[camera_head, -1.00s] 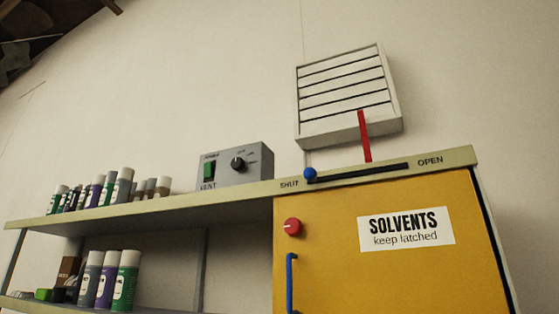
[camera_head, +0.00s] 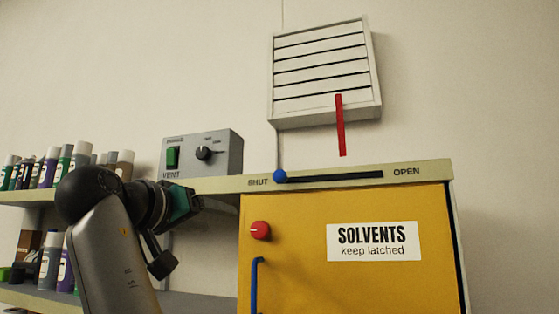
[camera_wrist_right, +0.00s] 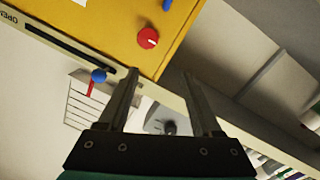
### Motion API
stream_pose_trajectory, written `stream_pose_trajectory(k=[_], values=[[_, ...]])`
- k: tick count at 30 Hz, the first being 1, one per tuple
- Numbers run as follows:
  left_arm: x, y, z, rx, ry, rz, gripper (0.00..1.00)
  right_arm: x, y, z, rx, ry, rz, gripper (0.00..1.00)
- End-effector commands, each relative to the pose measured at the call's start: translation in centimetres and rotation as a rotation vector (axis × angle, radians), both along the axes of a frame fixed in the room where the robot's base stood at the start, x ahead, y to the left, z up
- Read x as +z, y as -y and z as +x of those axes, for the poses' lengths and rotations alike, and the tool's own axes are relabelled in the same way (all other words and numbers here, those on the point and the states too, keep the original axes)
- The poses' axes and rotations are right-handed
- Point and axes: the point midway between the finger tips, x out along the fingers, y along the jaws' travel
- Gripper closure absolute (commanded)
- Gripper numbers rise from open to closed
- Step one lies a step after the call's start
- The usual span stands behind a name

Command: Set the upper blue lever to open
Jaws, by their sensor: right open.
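The upper blue lever shows as a round blue knob (camera_head: 280,176) at the SHUT end, the left end, of a dark slot (camera_head: 335,176) in the shelf edge. OPEN is printed past the slot's right end. My right gripper (camera_head: 180,212) is left of the yellow cabinet and lower than the knob, apart from it. In the right wrist view its two fingers are spread and empty (camera_wrist_right: 160,85). There the blue knob (camera_wrist_right: 98,76) lies just left of the left finger, with the slot running to the upper left. My left gripper is not in view.
The yellow cabinet (camera_head: 290,285) has a red knob (camera_head: 261,230) and a lower blue handle (camera_head: 255,285). A grey vent control box (camera_head: 215,160) stands on the shelf, left of the knob. A louvred vent (camera_head: 320,75) with a red lever (camera_head: 340,125) is above. Several cans (camera_head: 50,165) are at left.

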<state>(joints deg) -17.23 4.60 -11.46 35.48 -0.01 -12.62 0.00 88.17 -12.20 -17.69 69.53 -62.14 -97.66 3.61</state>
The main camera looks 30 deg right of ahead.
Motion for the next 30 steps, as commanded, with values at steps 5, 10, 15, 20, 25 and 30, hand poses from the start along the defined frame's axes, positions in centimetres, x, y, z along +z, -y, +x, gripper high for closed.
stream_pose_trajectory(k=[5, 10, 15, 20, 25, 30], values=[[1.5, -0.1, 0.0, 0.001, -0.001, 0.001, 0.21, 7.5, -0.1, -6.7, -0.079, 0.159, 0.071, 0.34], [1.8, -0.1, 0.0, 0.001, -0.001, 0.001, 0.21, 9.0, 0.1, -8.7, -0.104, 0.203, 0.098, 0.34], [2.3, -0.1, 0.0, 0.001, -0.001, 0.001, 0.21, 9.1, 1.9, -7.8, -0.108, 0.202, 0.1, 0.34], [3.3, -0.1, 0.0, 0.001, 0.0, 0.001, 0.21, 9.2, 4.8, -6.2, -0.108, 0.201, 0.097, 0.34], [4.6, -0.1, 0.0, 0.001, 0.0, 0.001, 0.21, 9.2, 8.0, -4.3, -0.108, 0.199, 0.096, 0.34], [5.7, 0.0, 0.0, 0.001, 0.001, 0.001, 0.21, 9.2, 10.8, -2.7, -0.106, 0.2, 0.097, 0.34]])
